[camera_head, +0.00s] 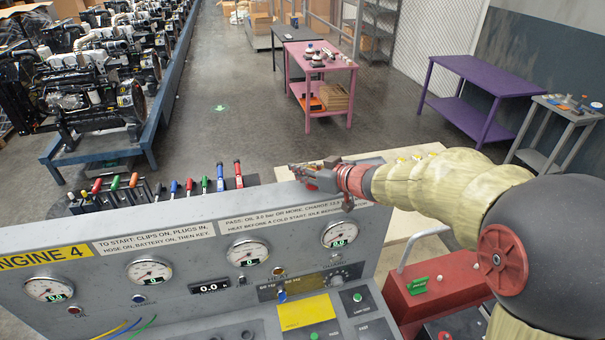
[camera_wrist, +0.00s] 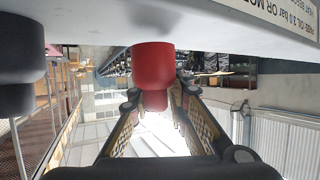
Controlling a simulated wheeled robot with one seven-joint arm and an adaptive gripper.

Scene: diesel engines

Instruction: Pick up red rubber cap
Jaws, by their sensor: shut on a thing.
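The red rubber cap (camera_wrist: 152,68) shows in the middle of the wrist view as a wide red cylinder with a narrower end. It lies between the two fingers of my gripper (camera_wrist: 158,94), which is shut on it. The cap's wide end meets the pale console panel edge in the picture; I cannot tell whether it touches. In the head view my gripper (camera_head: 305,172) is at the far top edge of the engine console, right of the row of coloured handles. The cap cannot be made out clearly there.
The grey console (camera_head: 190,240) carries gauges and labels. A black cylinder (camera_wrist: 20,62) is left of the cap in the wrist view. Coloured handles (camera_head: 205,184) stand along the console's back. A pink table (camera_head: 322,70) and purple table (camera_head: 485,77) stand beyond open floor.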

